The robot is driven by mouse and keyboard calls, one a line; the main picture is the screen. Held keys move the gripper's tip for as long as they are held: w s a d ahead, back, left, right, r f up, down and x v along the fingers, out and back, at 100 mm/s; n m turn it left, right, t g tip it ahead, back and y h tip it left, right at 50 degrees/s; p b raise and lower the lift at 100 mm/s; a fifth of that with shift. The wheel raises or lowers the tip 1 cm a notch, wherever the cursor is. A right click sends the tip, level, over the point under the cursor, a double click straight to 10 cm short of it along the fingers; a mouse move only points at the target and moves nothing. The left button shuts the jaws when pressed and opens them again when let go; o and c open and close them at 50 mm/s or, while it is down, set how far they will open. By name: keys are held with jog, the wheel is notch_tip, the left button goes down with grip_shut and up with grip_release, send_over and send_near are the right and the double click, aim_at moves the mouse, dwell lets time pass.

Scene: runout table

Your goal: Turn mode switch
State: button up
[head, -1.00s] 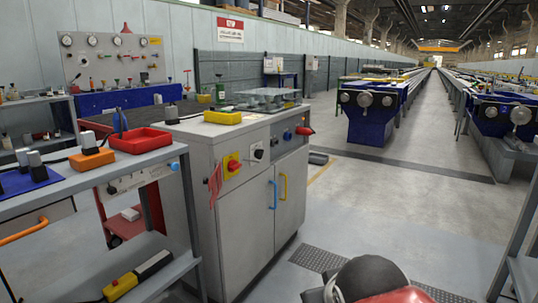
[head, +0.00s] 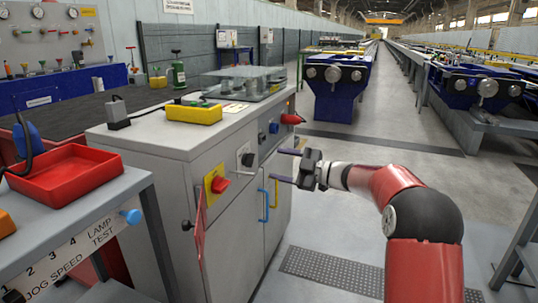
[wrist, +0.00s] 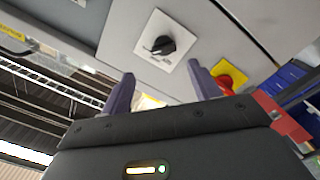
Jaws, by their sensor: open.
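The mode switch is most likely the black rotary knob on a white square plate (head: 246,157) on the grey cabinet's front face. It also shows in the wrist view (wrist: 157,45), above the gap between my fingers. My gripper (head: 285,165) is to the right of the switch in the head view, its fingers pointing toward the cabinet front. In the wrist view the two purple fingers (wrist: 160,75) are apart with nothing between them. The gripper looks clear of the switch.
A red knob on a yellow plate (head: 217,184) sits left of the switch. A blue knob (head: 273,128) and a red plug (head: 292,119) are to its right. A side table with a red tray (head: 66,174) stands at left.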

aim_at(249, 160)
jog(key=x, duration=0.8)
jog(key=shift+s+f+g+p, duration=0.15)
jog(key=shift+f+g+p, duration=0.15)
jog(key=shift+c, duration=0.4)
jog(key=c, duration=0.9)
